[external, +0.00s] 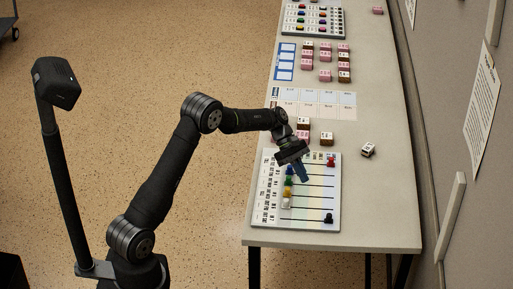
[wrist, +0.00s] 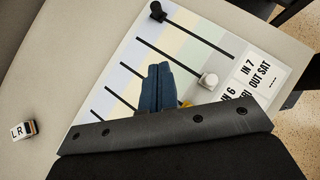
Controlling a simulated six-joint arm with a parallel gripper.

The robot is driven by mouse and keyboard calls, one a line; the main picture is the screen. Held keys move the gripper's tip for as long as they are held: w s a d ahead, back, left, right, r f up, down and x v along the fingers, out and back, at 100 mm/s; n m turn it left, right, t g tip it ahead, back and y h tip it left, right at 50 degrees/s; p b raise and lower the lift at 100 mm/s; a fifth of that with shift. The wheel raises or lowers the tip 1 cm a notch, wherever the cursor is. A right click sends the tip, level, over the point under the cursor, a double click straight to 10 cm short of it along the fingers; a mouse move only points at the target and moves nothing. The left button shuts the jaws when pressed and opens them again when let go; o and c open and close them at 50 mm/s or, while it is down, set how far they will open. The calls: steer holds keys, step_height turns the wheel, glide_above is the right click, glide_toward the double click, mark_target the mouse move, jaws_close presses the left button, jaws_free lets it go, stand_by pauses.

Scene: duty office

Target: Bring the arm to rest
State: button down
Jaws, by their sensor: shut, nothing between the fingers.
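My gripper (external: 304,174) hangs over the slider board (external: 312,222) on the table, its blue fingers pointing down. In the wrist view the two blue fingers (wrist: 157,88) lie together, shut with nothing between them. They hide part of the board, and I cannot tell their exact height above it. My arm reaches out from the left, bent at the elbow. On the board, a red knob (external: 331,162) is at the upper right and a black knob (external: 328,218) at the lower right. Green, yellow and white knobs sit towards the left ends of their slots.
A small white block (external: 368,149) lies right of the board. Brown and pink blocks (external: 327,138) stand just behind it. Further back are a printed card (external: 340,98), more blocks and another board (external: 342,22). A wall with a notice (external: 482,105) borders the table's right side.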

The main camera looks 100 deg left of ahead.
steer(key=x, duration=0.9)
steer(key=shift+s, duration=0.1)
steer(key=d, duration=0.1)
steer(key=s+d, duration=0.1)
steer(key=d, duration=0.1)
steer(key=shift+s+d+f, duration=0.2)
steer(key=shift+f, duration=0.2)
steer(key=s, duration=0.5)
steer(key=shift+s, duration=1.15)
